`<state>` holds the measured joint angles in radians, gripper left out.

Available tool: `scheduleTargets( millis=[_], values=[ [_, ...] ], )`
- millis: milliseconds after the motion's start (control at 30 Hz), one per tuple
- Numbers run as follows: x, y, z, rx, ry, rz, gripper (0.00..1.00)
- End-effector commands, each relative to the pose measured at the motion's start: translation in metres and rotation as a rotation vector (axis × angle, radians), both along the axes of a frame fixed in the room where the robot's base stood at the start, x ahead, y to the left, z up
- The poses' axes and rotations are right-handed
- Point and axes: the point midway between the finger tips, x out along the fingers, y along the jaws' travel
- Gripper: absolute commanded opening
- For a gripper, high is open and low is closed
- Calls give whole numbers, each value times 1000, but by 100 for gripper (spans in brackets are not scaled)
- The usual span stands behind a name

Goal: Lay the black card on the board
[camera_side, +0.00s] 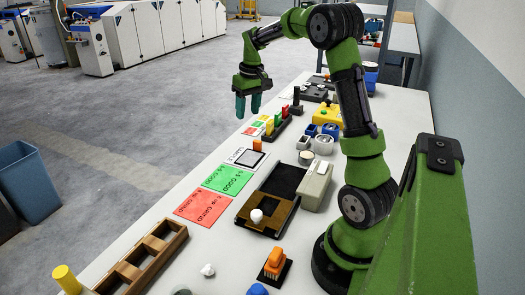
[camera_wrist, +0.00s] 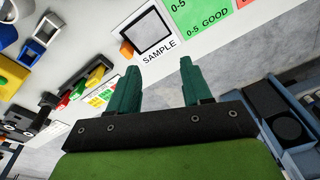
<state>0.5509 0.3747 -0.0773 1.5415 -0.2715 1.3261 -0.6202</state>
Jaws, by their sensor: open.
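My gripper (camera_side: 248,112) is open and empty, high over the table's left edge in the side view. Its two teal fingers also show apart in the wrist view (camera_wrist: 158,75). A flat black rectangle (camera_side: 284,180) lies at the far end of a brown board (camera_side: 265,222) that has a white knob on it. I cannot tell whether this rectangle is the black card or part of the board. A black-bordered square with a pale grey middle (camera_side: 249,158) lies by the word SAMPLE, also seen in the wrist view (camera_wrist: 147,33). My gripper is apart from all of these.
Green (camera_side: 228,179) and red (camera_side: 203,206) labels lie along the left edge. An orange block (camera_side: 257,144) stands by the SAMPLE square. A grey box (camera_side: 317,186) stands right of the board. A wooden tray (camera_side: 145,260) is nearer; a rack of coloured pegs (camera_side: 275,126) is farther.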

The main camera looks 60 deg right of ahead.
Motion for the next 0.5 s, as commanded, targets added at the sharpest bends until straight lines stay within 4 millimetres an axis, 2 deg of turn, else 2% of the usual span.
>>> scheduleTargets(
  millis=[33, 100, 200, 333, 500],
  values=[
    [2, -29, -12, -1, 38, 27, 49],
    [4, -57, -22, -2, 78, 91, 49],
    [7, -83, -26, -9, 113, 196, 49],
    [14, -89, -5, -31, 113, 334, 49],
    [11, -85, -11, -12, 125, 410, 49]
  ],
)
